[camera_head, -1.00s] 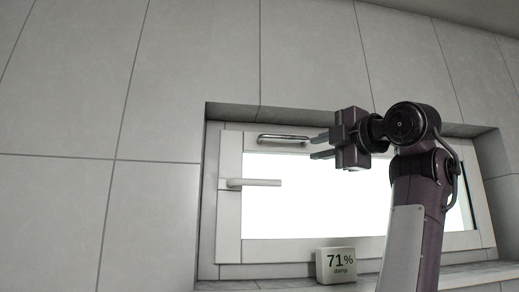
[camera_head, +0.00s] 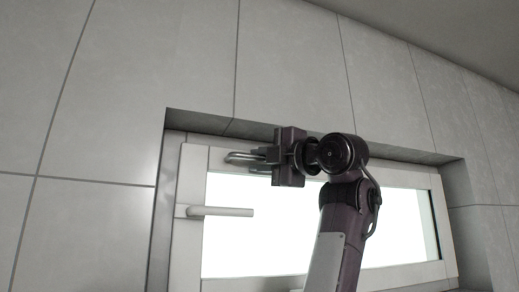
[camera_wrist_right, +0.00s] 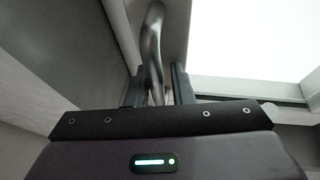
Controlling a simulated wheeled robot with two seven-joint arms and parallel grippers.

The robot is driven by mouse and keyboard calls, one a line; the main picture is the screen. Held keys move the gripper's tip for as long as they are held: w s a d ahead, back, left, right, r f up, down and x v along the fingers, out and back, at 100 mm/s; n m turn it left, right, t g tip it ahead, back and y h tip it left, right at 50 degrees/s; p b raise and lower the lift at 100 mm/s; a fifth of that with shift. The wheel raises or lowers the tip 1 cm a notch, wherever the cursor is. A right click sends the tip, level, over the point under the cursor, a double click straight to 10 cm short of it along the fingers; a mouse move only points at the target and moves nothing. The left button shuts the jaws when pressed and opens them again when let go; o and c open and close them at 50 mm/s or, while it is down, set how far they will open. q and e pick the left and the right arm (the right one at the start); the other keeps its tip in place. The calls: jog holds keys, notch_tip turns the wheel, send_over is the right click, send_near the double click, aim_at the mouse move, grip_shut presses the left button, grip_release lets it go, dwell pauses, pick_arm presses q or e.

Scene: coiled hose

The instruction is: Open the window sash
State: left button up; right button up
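The white window sash (camera_head: 188,245) sits in its frame and looks closed. Its white lever handle (camera_head: 222,211) points right, level. The fingers are open; contact with the bar cannot be told. My left gripper is not in view.
The window sits in a recess of the grey tiled wall (camera_head: 100,120), with a side reveal (camera_head: 160,230) left of the sash. My right arm covers part of the bright pane (camera_head: 260,235). The wall left of the window is clear.

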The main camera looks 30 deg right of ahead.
jog(key=shift+r, duration=0.1)
jog(key=shift+s, duration=0.25)
grip_shut()
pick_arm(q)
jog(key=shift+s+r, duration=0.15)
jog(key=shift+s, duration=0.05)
